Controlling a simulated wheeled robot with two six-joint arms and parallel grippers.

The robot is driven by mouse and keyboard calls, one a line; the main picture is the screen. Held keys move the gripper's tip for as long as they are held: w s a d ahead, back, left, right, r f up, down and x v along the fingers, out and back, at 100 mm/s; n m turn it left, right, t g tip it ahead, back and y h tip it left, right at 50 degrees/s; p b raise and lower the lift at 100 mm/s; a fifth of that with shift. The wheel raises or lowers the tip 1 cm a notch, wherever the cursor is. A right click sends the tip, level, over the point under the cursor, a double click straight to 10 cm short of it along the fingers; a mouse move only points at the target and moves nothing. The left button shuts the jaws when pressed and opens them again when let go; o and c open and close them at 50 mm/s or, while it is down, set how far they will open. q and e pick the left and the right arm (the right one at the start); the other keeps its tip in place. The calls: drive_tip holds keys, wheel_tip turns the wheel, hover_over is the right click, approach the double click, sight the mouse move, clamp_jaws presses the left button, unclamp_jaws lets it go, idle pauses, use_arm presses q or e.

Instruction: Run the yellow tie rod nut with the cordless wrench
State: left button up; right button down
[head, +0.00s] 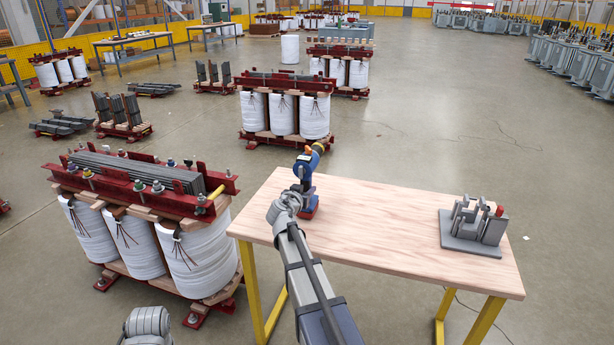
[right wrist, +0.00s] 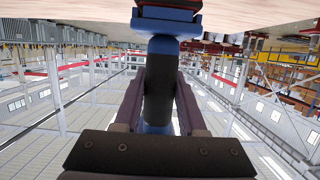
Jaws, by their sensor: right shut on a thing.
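The cordless wrench (head: 305,168) is blue with an orange-yellow patch near its head and a red foot. It is upright at the left back of the wooden table (head: 380,235), its foot at the tabletop. My right gripper (head: 299,192) is shut on its dark handle (right wrist: 160,85), one finger on each side in the right wrist view. Whether the foot touches the wood is unclear. The transformer core (head: 130,170) stands left of the table, with several coloured nuts on its red clamps. A small yellow nut (head: 87,172) shows on the near clamp.
A grey fixture (head: 474,228) with a red-tipped part stands at the table's right. The table's middle is clear. A yellow bar (head: 217,191) sits at the core's right end, near the table's left edge. Another coil assembly (head: 287,108) stands behind; open floor lies right.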

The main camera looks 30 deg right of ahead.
sight(306, 177)
drive_tip(key=shift+r+p, duration=2.05)
drive_tip(key=shift+r, duration=0.2)
